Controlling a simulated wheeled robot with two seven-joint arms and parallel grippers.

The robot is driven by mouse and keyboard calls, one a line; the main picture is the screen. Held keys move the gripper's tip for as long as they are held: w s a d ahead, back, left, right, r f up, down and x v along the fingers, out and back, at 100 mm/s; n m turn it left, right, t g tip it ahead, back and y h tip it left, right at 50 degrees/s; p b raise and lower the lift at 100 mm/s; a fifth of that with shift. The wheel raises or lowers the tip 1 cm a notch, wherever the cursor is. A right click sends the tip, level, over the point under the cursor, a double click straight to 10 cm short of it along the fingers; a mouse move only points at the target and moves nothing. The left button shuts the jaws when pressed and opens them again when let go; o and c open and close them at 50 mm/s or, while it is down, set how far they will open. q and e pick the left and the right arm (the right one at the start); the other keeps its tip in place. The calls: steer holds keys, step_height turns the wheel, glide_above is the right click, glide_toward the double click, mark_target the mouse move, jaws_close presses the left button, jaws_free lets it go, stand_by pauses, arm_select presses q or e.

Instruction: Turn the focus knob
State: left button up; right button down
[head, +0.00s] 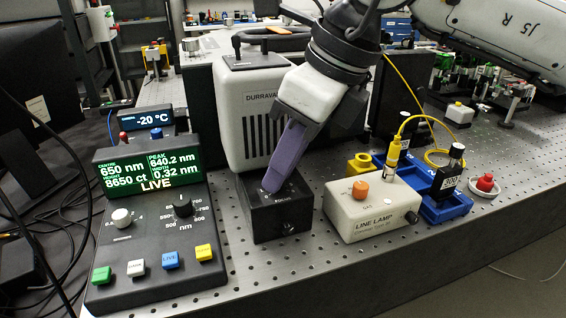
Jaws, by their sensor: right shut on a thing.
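The focus knob is hidden behind the fingers of my right gripper (268,188). The gripper reaches down from the upper right, tilted, with its purple fingers at the top of a black box (280,222) labelled in small white print. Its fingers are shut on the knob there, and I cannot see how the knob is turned. The control console (150,245) stands left of the box. Its green screen (148,172) reads 650 nm centre, peak 640.2 nm, width 0.32 nm, height 8650 ct and LIVE. My left gripper is not in view.
The white line lamp box (372,215) with an orange knob stands right of the black box. A blue tray (440,203) and a red button (485,183) are further right. The white spectrometer housing (252,100) is behind. Loose cables lie at the left.

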steer(key=c, duration=1.7)
jaws_free()
steer(key=shift+o, duration=0.2)
steer(key=p+v, duration=0.1)
steer(key=v, duration=0.9)
steer(key=shift+r, duration=0.2)
steer(key=shift+s+f, duration=0.1)
steer(key=shift+s, duration=0.05)
